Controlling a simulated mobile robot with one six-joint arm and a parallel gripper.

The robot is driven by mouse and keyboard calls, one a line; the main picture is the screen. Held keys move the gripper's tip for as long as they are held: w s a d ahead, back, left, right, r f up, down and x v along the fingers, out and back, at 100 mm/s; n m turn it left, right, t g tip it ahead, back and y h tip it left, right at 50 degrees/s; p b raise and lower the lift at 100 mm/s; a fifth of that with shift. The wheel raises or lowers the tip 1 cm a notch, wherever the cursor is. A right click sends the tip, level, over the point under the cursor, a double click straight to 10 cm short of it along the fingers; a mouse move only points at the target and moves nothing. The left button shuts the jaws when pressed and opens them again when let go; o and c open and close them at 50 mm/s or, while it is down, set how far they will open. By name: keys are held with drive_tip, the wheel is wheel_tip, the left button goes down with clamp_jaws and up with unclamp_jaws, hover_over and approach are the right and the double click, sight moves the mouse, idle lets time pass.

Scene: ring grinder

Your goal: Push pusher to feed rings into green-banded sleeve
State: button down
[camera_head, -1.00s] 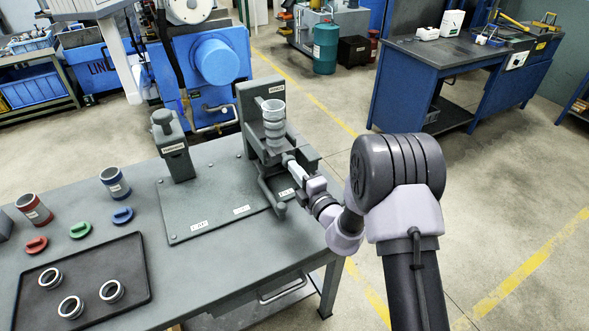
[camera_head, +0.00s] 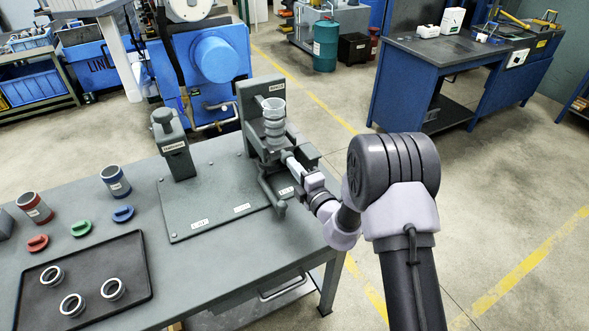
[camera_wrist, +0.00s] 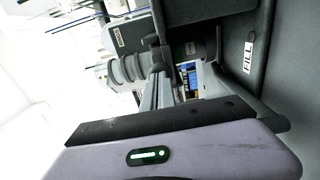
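The grey fixture (camera_head: 250,113) stands at the back of the work plate, with a stack of rings (camera_head: 273,115) in an upright holder. The stack also shows sideways in the wrist view (camera_wrist: 128,68). My gripper (camera_head: 288,160) is at the fixture's front right, just below the stack, at the place where a pusher would be hidden behind it. I cannot make out the pusher clearly, nor whether my fingers are open or shut. A bent grey handle (camera_head: 271,190) hangs below the fixture. No green-banded sleeve shows clearly; it may be hidden in the fixture.
A red-banded sleeve (camera_head: 35,207) and a blue-banded sleeve (camera_head: 115,181) stand at left. Red (camera_head: 38,243), green (camera_head: 80,228) and blue (camera_head: 123,213) plugs lie near them. A dark tray (camera_head: 140,262) holds three rings. A grey post (camera_head: 173,147) stands left of the fixture.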

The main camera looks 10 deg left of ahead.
drive_tip(key=v, duration=0.6)
drive_tip(key=shift+s, duration=0.1)
drive_tip(key=shift+b+v, duration=0.65)
drive_tip(key=shift+v, duration=1.9)
drive_tip(key=shift+d, duration=0.1)
